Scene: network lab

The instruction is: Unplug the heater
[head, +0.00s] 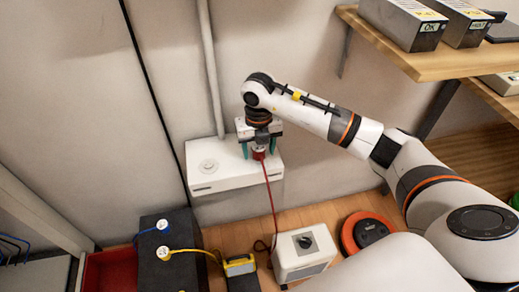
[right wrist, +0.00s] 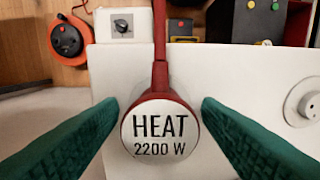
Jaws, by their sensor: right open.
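The heater's plug (right wrist: 160,135) is a round red plug with a white face marked "HEAT 2200 W". In the head view the red plug (head: 259,154) sits at the white wall box (head: 230,180), between my right gripper's fingers. My right gripper (head: 258,150) is open, its green fingers on either side of the plug; the right wrist view shows a small gap on each side. A red cable (head: 270,195) runs from the plug down to the white box with a dial (head: 303,258). How deep the plug sits is hidden. My left gripper is not in view.
A round socket (head: 208,166) on the wall box is empty. A dark box (head: 167,250) at lower left carries a blue plug (head: 162,225) and a yellow plug (head: 164,253). An orange cable reel (head: 365,232) stands on the floor. A wooden shelf (head: 440,62) juts out at upper right.

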